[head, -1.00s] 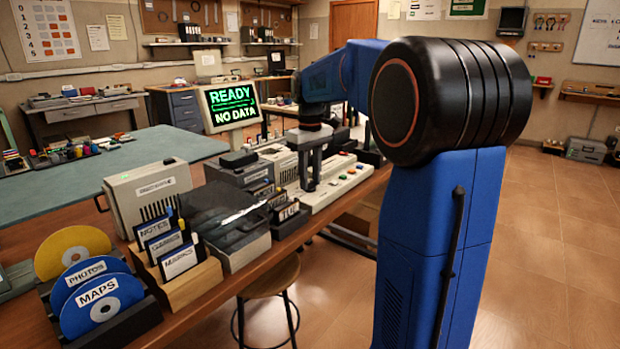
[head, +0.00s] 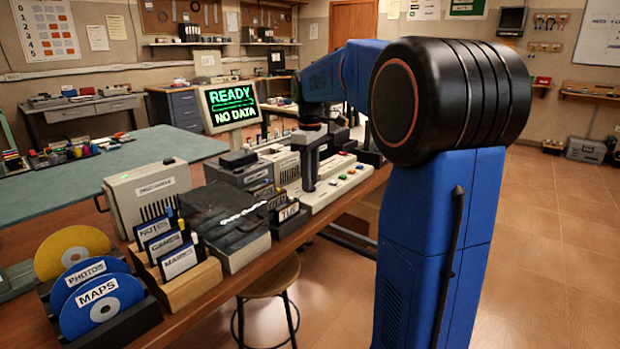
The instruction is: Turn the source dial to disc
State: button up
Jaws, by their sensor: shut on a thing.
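The control panel (head: 335,192) is a long pale box with red, green and other coloured buttons along the table edge. My gripper (head: 308,187) points straight down over its left part. The fingers are seen edge-on, shut at the panel top on what appears to be the source dial, which they hide. The dial's marks and pointer cannot be read. A monitor (head: 228,104) behind shows "READY" and "NO DATA" in green. A disc drive box (head: 150,196) stands at the left of the table.
A rack of labelled discs (head: 100,301), a wooden holder of cards (head: 190,277) and a dark clear-lidded box (head: 228,230) fill the near table. A round stool (head: 270,277) stands below the edge. Open floor lies to the right.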

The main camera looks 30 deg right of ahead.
jog(key=o, duration=1)
jog(key=shift+o, duration=0.2)
notch_tip(320, 180, up, 17)
jog(key=shift+r, duration=0.2)
jog(key=s+a+f+m+t, duration=0.1)
jog(key=s+a+f+m, duration=0.1)
jog(key=s+a+f, duration=0.3)
jog(key=s+a+f+m+t, duration=0.2)
jog(key=s+a+f, duration=0.3)
jog(key=s+f, duration=0.9)
jog(key=s+a+f+m+t, duration=0.1)
jog(key=s+a+f, duration=0.4)
jog(key=s+f, duration=0.5)
jog(key=shift+s+a+m+t, duration=0.2)
jog(key=shift+s+m+t, duration=0.2)
jog(key=shift+s+m, duration=0.3)
